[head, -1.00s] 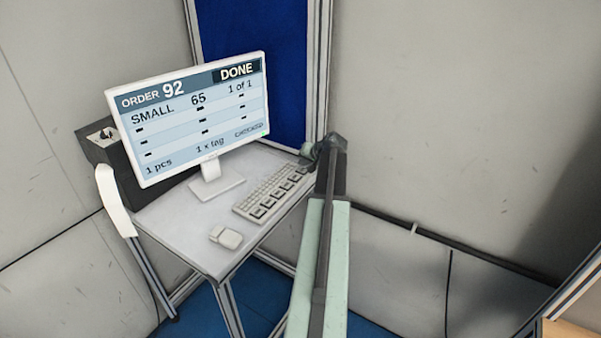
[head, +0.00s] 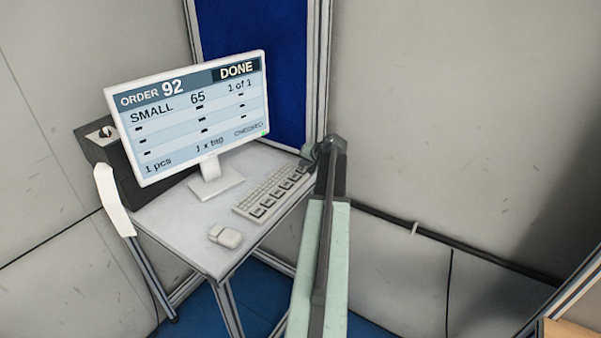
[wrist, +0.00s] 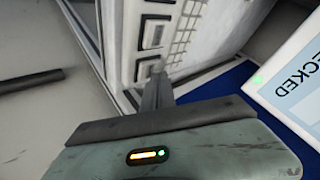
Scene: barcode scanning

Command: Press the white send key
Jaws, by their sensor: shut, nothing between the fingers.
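The keyboard (head: 272,191) lies on the desk to the right of the monitor, with a row of large framed keys along its near edge. In the wrist view the keyboard (wrist: 187,41) shows large light keys with dark frames. I cannot tell which of them is the white send key. My gripper (wrist: 157,72) is shut and empty, its tips by the lowest large key in view (wrist: 149,68). Whether they touch it I cannot tell. In the head view my arm hides most of the gripper, at the keyboard's far right end.
The monitor (head: 190,118) reads order 92, DONE, 1 of 1, CHECKED. A mouse (head: 225,236) lies on the desk (head: 180,225) near its front edge. A dark box (head: 100,165) stands behind the monitor. A metal post (head: 318,70) rises behind the desk.

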